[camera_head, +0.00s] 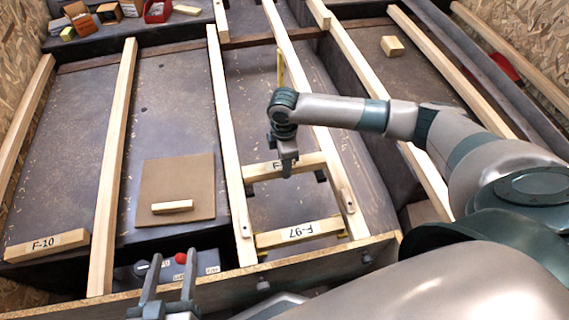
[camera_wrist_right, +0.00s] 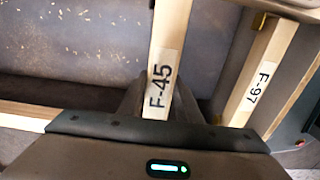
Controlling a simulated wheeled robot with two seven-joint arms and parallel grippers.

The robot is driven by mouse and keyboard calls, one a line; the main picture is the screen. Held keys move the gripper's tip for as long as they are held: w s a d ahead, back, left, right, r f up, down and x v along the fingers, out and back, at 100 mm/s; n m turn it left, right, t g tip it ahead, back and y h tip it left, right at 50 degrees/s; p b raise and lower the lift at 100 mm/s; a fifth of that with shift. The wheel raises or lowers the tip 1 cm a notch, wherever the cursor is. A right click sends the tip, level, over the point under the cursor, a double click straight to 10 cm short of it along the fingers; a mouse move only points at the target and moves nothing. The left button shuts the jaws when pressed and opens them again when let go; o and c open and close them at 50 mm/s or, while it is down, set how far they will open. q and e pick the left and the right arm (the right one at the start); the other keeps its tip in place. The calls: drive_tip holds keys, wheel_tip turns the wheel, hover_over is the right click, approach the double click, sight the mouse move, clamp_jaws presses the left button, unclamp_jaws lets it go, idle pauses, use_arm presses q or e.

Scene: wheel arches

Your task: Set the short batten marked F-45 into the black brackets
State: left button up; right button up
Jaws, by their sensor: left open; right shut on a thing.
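The short batten marked F-45 (camera_wrist_right: 166,75) is pale wood with a white label. My right gripper (camera_head: 288,168) is shut on it; in the right wrist view the batten runs up from the jaws. In the head view the batten (camera_head: 309,161) lies crosswise between two long rails, its label partly hidden by the gripper. A black bracket (camera_head: 321,176) shows just below its right end. I cannot tell whether the batten is seated in the brackets. My left gripper (camera_head: 170,282) is open and empty at the lower left, in front of the bench edge.
Another short batten, F-97 (camera_head: 299,232), lies between the same rails nearer me; it also shows in the wrist view (camera_wrist_right: 262,75). A batten marked F-10 (camera_head: 47,245) lies at the far left. A brown board (camera_head: 176,180) bears a small wood block (camera_head: 172,207). Boxes stand at the back left.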

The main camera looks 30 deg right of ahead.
drive_tip(key=shift+f+b, duration=0.8)
drive_tip(key=shift+b, duration=0.15)
drive_tip(key=shift+f+b, duration=0.25)
drive_tip(key=shift+b, duration=0.25)
use_arm(q)
drive_tip(key=shift+s+d+r+t+h+b, duration=0.55)
drive_tip(key=shift+s+d+r+t+h, duration=0.65)
drive_tip(key=shift+r+t, duration=4.3)
use_arm(e)
drive_tip(key=shift+f, duration=0.9)
use_arm(q)
drive_tip(key=shift+w+a+f+g+p, duration=0.1)
drive_tip(key=shift+w+f+g+p, duration=0.15)
drive_tip(key=shift+g, duration=0.6)
drive_tip(key=shift+w+a+f+g+p, duration=0.1)
drive_tip(key=shift+w+g+p, duration=0.2)
drive_tip(key=shift+g, duration=0.5)
drive_tip(key=shift+w+a+f+g+p, duration=0.15)
drive_tip(key=shift+w+g, duration=0.2)
drive_tip(key=shift+g, duration=0.5)
use_arm(e)
drive_tip(key=shift+f, duration=0.5)
use_arm(q)
drive_tip(key=shift+d+r+p, duration=0.1)
drive_tip(key=shift+r+p, duration=0.5)
drive_tip(key=shift+r, duration=0.05)
